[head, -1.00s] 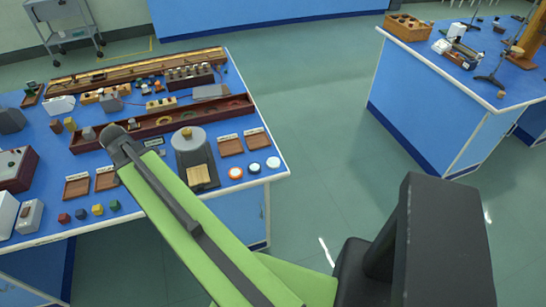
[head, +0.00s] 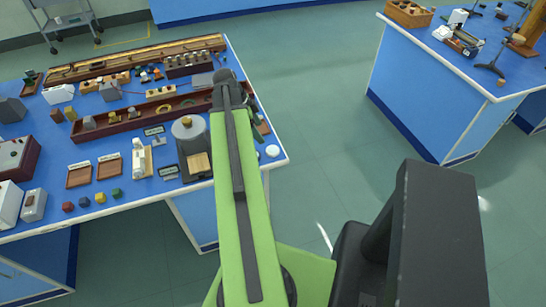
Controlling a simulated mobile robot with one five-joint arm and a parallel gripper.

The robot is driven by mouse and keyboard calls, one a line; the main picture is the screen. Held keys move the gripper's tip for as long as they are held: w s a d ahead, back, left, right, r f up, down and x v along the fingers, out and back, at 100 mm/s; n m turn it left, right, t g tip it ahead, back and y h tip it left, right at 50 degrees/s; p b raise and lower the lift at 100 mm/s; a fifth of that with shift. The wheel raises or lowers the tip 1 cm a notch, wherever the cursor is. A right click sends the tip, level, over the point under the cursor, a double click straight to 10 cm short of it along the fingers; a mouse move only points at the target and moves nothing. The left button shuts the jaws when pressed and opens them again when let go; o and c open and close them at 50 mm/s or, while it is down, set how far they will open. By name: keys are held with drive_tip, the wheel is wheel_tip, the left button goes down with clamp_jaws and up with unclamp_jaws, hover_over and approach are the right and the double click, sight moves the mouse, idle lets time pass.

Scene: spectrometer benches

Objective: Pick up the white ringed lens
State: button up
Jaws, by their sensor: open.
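The white ringed lens (head: 272,151) lies flat on the blue bench near its front right corner, in the head view. Nothing touches it. My green arm crosses the bench just left of it and hides what lies behind, including the places of the orange and blue ringed discs. My gripper (head: 256,118) shows only as a dark part past the right edge of the arm, beyond the lens. It is open and apart from the lens; its fingertips are mostly hidden.
A grey instrument with a brass knob (head: 188,140) stands just left of my arm. A white roll-like device (head: 138,158), wooden trays (head: 80,175) and small coloured cubes (head: 100,198) are farther left. The bench (head: 279,162) ends just right of the lens, with open floor beyond.

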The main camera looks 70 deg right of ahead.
drive_tip(key=b, duration=0.5)
hover_over(271, 150)
drive_tip(key=w+a, duration=0.2)
wheel_tip(271, 150, down, 6)
drive_tip(key=shift+d+f, duration=0.15)
drive_tip(key=shift+f, duration=0.1)
drive_tip(key=shift+s+d+f, duration=0.1)
drive_tip(key=shift+f, duration=0.15)
drive_tip(key=shift+d, duration=0.1)
drive_tip(key=b+x, duration=0.5)
drive_tip(key=shift+d+f, duration=0.1)
drive_tip(key=shift+f, duration=0.1)
drive_tip(key=shift+r, duration=0.2)
drive_tip(key=shift+w, duration=0.25)
drive_tip(key=c, duration=1.4)
drive_tip(key=shift+c, duration=0.2)
